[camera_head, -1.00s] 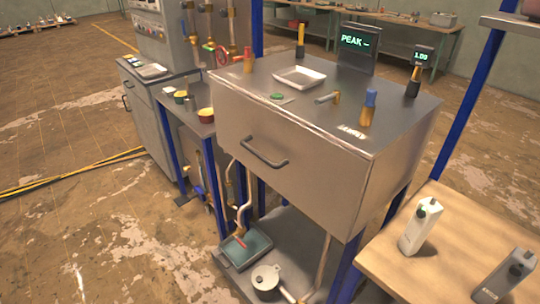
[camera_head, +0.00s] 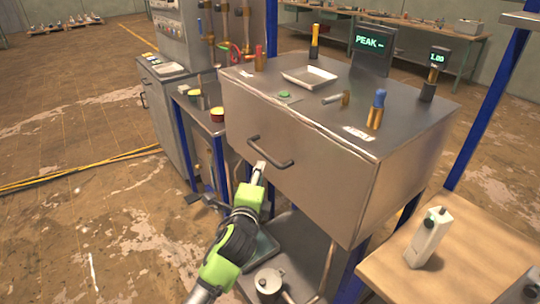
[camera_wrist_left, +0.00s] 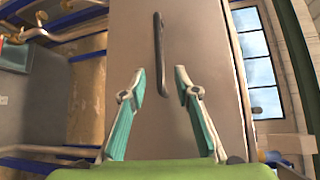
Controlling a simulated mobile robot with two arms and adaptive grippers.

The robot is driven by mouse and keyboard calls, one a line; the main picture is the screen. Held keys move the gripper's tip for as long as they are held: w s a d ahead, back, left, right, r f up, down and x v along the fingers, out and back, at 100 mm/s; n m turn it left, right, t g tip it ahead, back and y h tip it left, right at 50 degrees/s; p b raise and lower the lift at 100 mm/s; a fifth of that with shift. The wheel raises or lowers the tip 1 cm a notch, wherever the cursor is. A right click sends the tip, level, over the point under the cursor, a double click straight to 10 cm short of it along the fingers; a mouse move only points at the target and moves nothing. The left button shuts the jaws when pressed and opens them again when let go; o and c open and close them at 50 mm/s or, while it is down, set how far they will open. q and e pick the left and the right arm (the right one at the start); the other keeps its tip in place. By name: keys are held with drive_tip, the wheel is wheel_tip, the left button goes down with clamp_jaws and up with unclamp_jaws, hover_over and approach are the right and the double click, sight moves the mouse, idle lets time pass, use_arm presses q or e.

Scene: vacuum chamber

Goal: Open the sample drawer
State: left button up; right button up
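The sample drawer (camera_head: 300,150) is the wide grey metal front of the cabinet, and it looks closed. Its dark bar handle (camera_head: 270,153) sits on the left half of the front. In the left wrist view the handle (camera_wrist_left: 160,55) runs upright, and its near end reaches between the fingertips. My left gripper (camera_head: 259,166) is just in front of and slightly below the handle. In the left wrist view the left gripper (camera_wrist_left: 160,80) is open, with its fingers either side of the handle's line. It does not grip the handle. My right gripper is not in view.
The cabinet top (camera_head: 400,115) carries a tray (camera_head: 310,77), a green button (camera_head: 284,94), valves and small displays. Below are a lower shelf and a pot (camera_head: 268,281). A wooden table (camera_head: 455,260) with a white bottle (camera_head: 428,237) stands at right. Open floor lies at left.

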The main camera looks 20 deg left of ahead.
sight(265, 152)
use_arm(q)
drive_tip(key=w, duration=0.4)
drive_tip(key=w+a+f, duration=0.1)
drive_tip(key=w, duration=0.3)
drive_tip(key=w+f, duration=0.1)
drive_tip(key=w, duration=0.3)
drive_tip(key=shift+w+a, duration=0.3)
drive_tip(key=shift+a, duration=0.05)
clamp_jaws()
